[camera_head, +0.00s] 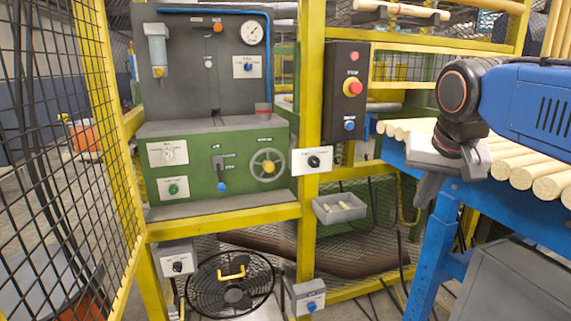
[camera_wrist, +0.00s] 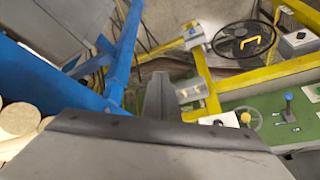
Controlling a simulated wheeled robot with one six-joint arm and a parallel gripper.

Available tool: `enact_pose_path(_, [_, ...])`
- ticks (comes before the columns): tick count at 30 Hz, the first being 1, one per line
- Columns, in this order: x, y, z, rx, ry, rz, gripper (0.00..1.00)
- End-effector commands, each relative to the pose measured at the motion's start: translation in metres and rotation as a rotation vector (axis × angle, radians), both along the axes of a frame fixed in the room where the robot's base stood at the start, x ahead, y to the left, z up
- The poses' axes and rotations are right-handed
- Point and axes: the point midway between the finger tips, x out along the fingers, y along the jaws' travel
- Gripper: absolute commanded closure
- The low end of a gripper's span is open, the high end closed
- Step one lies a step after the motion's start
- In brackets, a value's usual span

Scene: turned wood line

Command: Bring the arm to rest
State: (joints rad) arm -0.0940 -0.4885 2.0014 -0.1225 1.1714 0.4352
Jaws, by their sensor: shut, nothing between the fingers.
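My gripper (camera_head: 428,190) hangs at the right in the head view, below my blue and dark arm, with its fingers pointing down. It is shut and empty. In the wrist view its grey fingers (camera_wrist: 158,98) show as one dark wedge above the wide grey gripper body. The gripper is in front of the blue table frame, close to its left end, and appears apart from the machine panel. I cannot tell whether it touches the frame.
A blue roller table (camera_head: 446,235) carries several wooden rods (camera_head: 535,178). A green machine (camera_head: 215,150) with a handwheel (camera_head: 267,164) stands left. A yellow post (camera_head: 310,120) holds a switch box (camera_head: 345,90). A grey bin (camera_head: 339,208) and a black fan (camera_head: 231,281) sit lower.

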Motion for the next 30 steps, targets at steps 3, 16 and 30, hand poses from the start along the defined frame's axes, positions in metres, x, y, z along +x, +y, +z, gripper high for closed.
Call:
enact_pose_path(3, [-0.041,-0.005,-0.054,-0.019,0.021,0.080,1.00])
enact_pose_path(16, [-0.142,-0.006,-0.205,-0.065,0.062,0.294,1.00])
enact_pose_path(30, [-0.147,-0.006,-0.214,-0.068,0.064,0.308,1.00])
